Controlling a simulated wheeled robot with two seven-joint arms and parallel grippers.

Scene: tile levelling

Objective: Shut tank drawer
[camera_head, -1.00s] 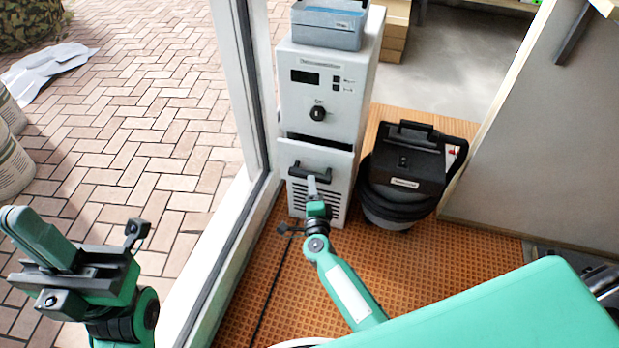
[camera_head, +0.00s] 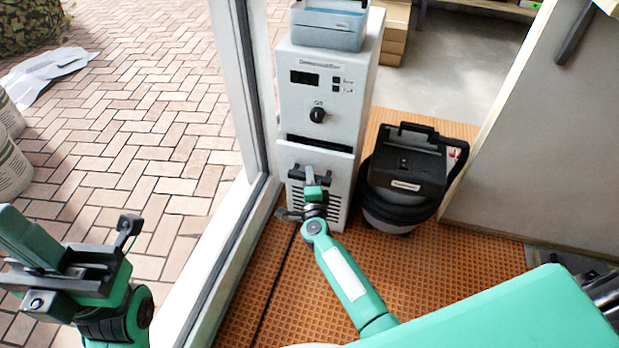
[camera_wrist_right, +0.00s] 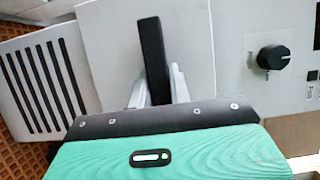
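The tank drawer (camera_head: 341,177) is the lower front of a grey-white dehumidifier (camera_head: 350,95); it also shows in the wrist view (camera_wrist_right: 92,40). A dark gap runs along its top edge, so it stands slightly out from the body. Its black handle (camera_head: 295,173) is partly hidden by my right gripper (camera_head: 312,178) in the head view. In the right wrist view the handle (camera_wrist_right: 153,55) lies between the two fingers of my right gripper (camera_wrist_right: 158,88), which close in on both sides. My left gripper (camera_head: 28,238) is at the lower left, away from the drawer; its finger gap is unclear.
A black and grey vacuum (camera_head: 405,175) stands close on the right of the dehumidifier. A white frame post (camera_head: 228,90) is close on its left. A grey-blue bin (camera_head: 328,28) sits on top. The orange grid floor (camera_head: 270,285) in front is mostly clear.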

